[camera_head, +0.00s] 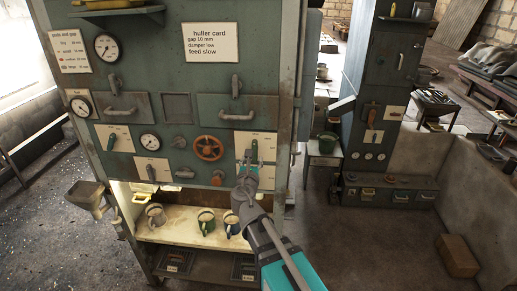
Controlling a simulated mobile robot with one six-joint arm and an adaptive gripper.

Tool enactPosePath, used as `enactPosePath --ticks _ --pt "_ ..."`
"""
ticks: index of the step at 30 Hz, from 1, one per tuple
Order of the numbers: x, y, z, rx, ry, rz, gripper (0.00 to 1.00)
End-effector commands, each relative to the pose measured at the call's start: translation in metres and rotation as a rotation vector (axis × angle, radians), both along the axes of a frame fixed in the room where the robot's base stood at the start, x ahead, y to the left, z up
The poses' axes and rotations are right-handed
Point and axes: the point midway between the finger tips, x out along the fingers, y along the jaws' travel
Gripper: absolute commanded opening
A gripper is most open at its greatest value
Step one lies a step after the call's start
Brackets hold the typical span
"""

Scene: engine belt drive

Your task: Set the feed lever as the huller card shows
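The huller card (211,42) is on the upper front of the green cabinet; it reads gap 10 mm, damper low, feed slow. A green-handled lever (254,150) stands roughly upright on a pale plate (270,142) at the cabinet's right. My gripper (249,163) is at this lever's lower end in the picture, overlapping the plate. I cannot tell whether its fingers touch the lever or how far they are apart. Another green lever (112,141) and a grey lever (151,173) sit on pale plates at the left. The plate lettering is too small to read, so which is the feed lever is unclear.
Mugs (206,221) stand on the lit shelf below. A second dark cabinet (372,100) stands at the right, with open floor before it.

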Motion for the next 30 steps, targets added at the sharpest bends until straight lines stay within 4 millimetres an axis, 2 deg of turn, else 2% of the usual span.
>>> enactPosePath --ticks 1,3,13,19,30 --pt "0.012 0.001 0.0 0.0 0.0 -0.002 0.63" --pt "0.023 0.0 0.0 0.0 0.0 -0.002 0.63" --pt "0.066 -0.002 0.0 0.0 0.0 -0.001 0.63" --pt "0.077 -0.003 0.0 0.0 0.0 -0.001 0.63" --pt "0.078 -0.004 0.0 0.0 0.0 -0.002 0.61"
